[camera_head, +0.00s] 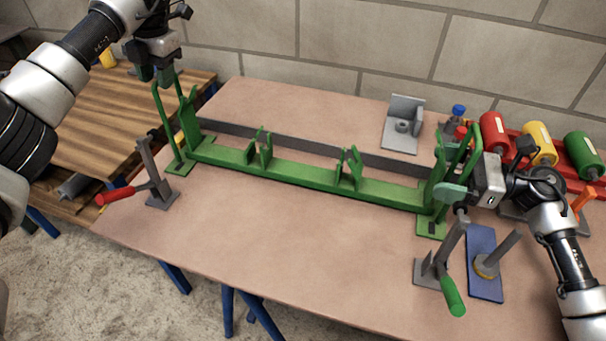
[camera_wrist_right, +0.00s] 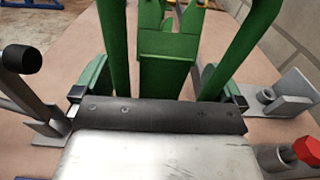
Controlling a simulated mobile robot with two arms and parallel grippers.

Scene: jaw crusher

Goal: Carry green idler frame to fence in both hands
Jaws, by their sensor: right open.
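The green idler frame (camera_head: 300,172) lies along the table, a long beam with upright brackets at both ends and two smaller pairs in the middle. The dark grey fence (camera_head: 330,150) is a low strip running behind it, with a gap toward the right. My left gripper (camera_head: 156,76) is over the frame's left end, close to the upright tops; its jaw gap is unclear. My right gripper (camera_head: 458,192) is at the right end. In the right wrist view its open jaws (camera_wrist_right: 158,85) stand on either side of the frame's end uprights, with no clear grip.
A red-handled clamp (camera_head: 158,190) stands front left and a green-handled clamp (camera_head: 440,268) front right, by a blue plate with a post (camera_head: 484,275). A grey bracket (camera_head: 403,125) stands behind the fence. Coloured rollers (camera_head: 540,143) lie at the back right. The table's front middle is clear.

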